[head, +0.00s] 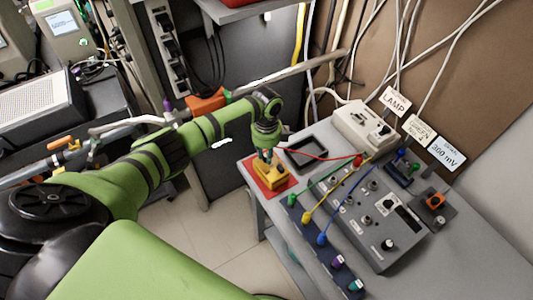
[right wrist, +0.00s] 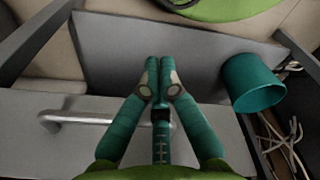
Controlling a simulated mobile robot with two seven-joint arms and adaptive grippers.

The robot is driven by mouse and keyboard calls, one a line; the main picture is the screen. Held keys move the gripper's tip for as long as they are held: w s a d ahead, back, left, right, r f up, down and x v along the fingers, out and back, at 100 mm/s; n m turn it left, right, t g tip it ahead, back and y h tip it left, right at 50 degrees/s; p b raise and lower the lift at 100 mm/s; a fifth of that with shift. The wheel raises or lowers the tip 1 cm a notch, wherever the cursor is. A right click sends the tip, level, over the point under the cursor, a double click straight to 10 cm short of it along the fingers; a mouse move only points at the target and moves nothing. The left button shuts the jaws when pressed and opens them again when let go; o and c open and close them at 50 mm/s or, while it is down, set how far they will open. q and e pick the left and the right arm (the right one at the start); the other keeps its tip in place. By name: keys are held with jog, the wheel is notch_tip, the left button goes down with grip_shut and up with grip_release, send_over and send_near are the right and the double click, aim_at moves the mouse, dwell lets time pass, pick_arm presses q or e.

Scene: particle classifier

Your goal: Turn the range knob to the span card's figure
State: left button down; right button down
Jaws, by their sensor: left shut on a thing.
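The span card (head: 447,153) is a white tag at the right in the head view and reads 360 mV. The grey instrument box (head: 375,215) carries several small knobs, a dark display and plugged leads. My left gripper (head: 267,158) points down at the table's left corner, shut on a small yellow block (head: 271,173) over a red mat (head: 254,173). My right gripper (right wrist: 160,75) is shut and empty in the right wrist view, away from the instrument.
A black open tray (head: 306,153) lies beside the mat. A cream box (head: 363,125) with the LAMP card (head: 395,100) stands behind. A dark strip (head: 317,250) with coloured plugs runs along the front. The right wrist view shows a teal cup (right wrist: 252,82) and a bar handle (right wrist: 75,119).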

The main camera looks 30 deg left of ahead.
pick_arm(q)
jog(key=shift+m, duration=1.7)
jog(key=c, duration=1.1)
grip_release()
jog(key=shift+o, duration=0.2)
notch_tip(320, 180, up, 12)
